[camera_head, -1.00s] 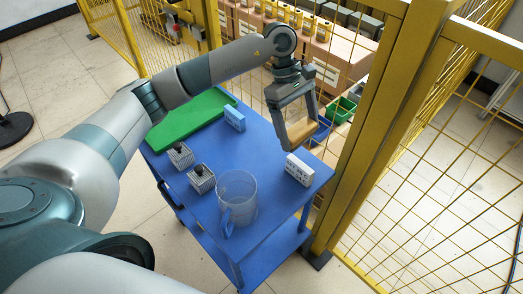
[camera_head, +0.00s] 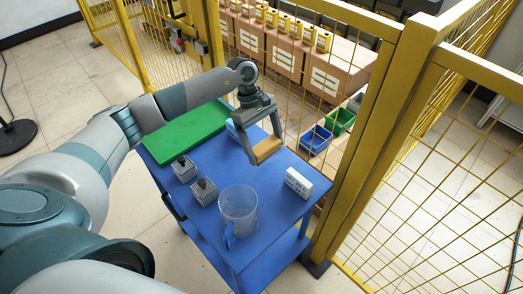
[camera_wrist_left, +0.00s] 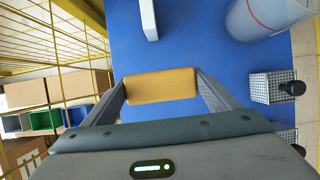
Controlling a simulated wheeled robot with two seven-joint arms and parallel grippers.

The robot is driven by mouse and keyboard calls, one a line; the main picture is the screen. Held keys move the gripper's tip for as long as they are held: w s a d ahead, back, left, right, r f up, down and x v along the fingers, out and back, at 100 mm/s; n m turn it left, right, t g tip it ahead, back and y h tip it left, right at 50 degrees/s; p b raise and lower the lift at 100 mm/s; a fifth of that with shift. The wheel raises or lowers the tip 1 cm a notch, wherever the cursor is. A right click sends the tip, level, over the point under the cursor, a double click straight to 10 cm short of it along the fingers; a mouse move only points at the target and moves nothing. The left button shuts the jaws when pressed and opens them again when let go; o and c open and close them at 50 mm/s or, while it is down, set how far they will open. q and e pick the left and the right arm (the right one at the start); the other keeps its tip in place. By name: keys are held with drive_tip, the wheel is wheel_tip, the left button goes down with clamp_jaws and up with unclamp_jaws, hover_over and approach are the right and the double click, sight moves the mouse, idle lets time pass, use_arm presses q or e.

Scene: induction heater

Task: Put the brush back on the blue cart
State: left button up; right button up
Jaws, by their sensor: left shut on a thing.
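The brush shows as a tan wooden block (camera_head: 266,149) between the fingers of my left gripper (camera_head: 262,152). The gripper is shut on it, over the back right part of the blue cart (camera_head: 262,187). In the left wrist view the brush (camera_wrist_left: 161,86) lies across between both fingertips, with the blue cart top (camera_wrist_left: 190,40) behind it. I cannot tell whether the brush touches the cart top. Its bristles are hidden. My right gripper is not in view.
On the cart are a green tray (camera_head: 187,133), two grey perforated blocks (camera_head: 184,169), a clear jug (camera_head: 238,210) and a white box (camera_head: 298,183). A blue box sits partly behind the gripper. A yellow mesh fence (camera_head: 365,130) stands close on the right. The cart's middle is clear.

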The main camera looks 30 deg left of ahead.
sight(261, 152)
use_arm(q)
drive_tip(key=shift+a+f, duration=0.4)
drive_tip(key=shift+a, duration=0.3)
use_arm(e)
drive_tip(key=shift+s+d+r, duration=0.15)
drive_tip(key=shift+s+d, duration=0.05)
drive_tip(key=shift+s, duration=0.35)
use_arm(q)
drive_tip(key=shift+f+p, duration=0.5)
drive_tip(key=shift+f, duration=0.05)
wheel_tip(261, 152, down, 2)
drive_tip(key=shift+p, duration=0.55)
drive_tip(key=shift+f, duration=0.45)
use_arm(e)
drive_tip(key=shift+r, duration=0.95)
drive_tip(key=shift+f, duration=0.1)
